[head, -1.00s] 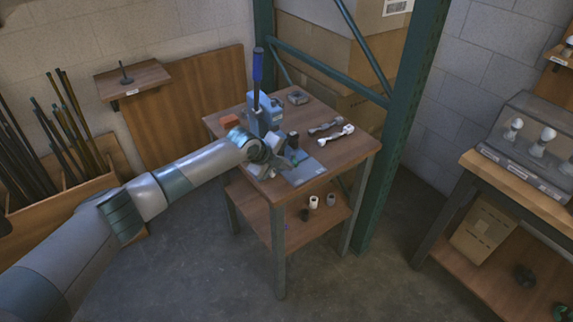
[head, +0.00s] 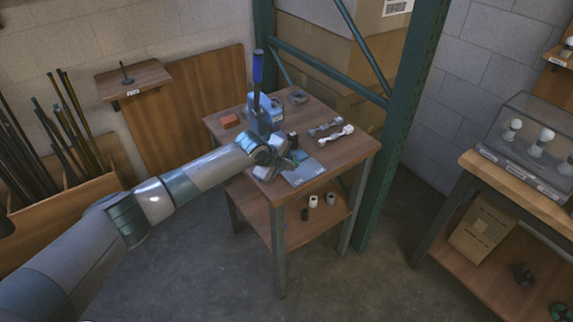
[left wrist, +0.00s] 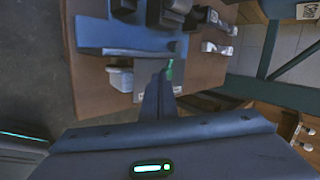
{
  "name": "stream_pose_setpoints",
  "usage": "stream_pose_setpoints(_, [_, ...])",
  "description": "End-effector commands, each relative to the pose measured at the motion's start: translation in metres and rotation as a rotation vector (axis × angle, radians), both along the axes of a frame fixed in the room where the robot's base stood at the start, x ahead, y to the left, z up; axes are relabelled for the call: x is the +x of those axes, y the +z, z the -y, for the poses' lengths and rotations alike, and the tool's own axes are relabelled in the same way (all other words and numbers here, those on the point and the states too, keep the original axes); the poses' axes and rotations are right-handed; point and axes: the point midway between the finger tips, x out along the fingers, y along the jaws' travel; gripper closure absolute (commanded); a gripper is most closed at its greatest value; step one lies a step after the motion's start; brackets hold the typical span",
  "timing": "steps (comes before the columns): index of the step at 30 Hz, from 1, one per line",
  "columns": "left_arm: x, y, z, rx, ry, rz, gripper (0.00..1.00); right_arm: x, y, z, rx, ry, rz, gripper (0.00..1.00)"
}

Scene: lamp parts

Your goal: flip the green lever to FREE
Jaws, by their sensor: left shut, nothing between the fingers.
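The green lever (left wrist: 170,70) shows in the left wrist view as a small green piece just beyond my fingertips. In the head view a small green part (head: 299,155) shows beside my left gripper, on the fixture at the table's front. My left gripper (left wrist: 160,92) is shut and empty, its fingers pointing at the lever. I cannot tell whether they touch it. In the head view my left wrist partly hides the fixture and the fingers. The lever's setting and any FREE marking are too small to read. My right gripper is in neither view.
A blue press (head: 262,112) with a tall blue-gripped handle (head: 258,68) stands right behind my left wrist. Silver wrench-like parts (head: 336,134) and an orange block (head: 229,121) lie on the wooden table (head: 350,150). A green rack post (head: 392,150) rises at the table's right.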

Motion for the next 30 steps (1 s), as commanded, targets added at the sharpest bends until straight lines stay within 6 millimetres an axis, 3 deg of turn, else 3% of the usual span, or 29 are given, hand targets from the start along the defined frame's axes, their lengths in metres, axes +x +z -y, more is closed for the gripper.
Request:
stream_pose_setpoints(11, [-0.002,0.003,0.011,-0.001,0.101,0.000,1.00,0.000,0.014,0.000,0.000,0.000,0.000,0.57])
stream_pose_setpoints(18, [-0.002,0.002,0.028,-0.002,0.280,-0.001,1.00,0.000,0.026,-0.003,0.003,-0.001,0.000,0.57])
stream_pose_setpoints(30, [0.009,-0.002,0.057,-0.001,0.657,-0.001,1.00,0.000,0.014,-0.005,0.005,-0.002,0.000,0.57])
